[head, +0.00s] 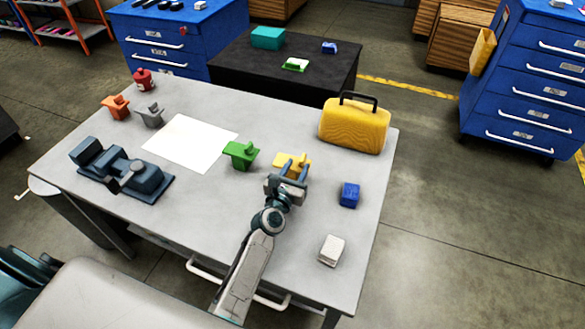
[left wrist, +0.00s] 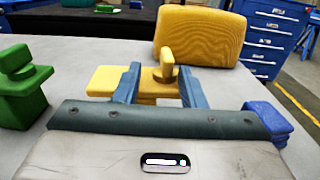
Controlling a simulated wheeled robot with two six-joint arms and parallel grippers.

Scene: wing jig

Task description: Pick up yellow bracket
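The yellow bracket (head: 281,159) lies on the grey table, right of the green bracket (head: 240,153). In the left wrist view the yellow bracket (left wrist: 104,80) shows a flat plate with an upright tab and a round part. My left gripper (head: 294,170) is at the yellow bracket. In the left wrist view its blue fingers (left wrist: 158,84) stand apart, one on each side of the upright tab, with gaps visible. The near part of the bracket is hidden behind the gripper body. My right gripper is not in view.
A yellow case (head: 354,126) stands behind the bracket. A blue block (head: 350,195) and a white block (head: 331,250) lie to the right. A white sheet (head: 190,142), orange bracket (head: 116,107), grey bracket (head: 151,115), red item (head: 143,79) and dark blue fixture (head: 122,172) are left.

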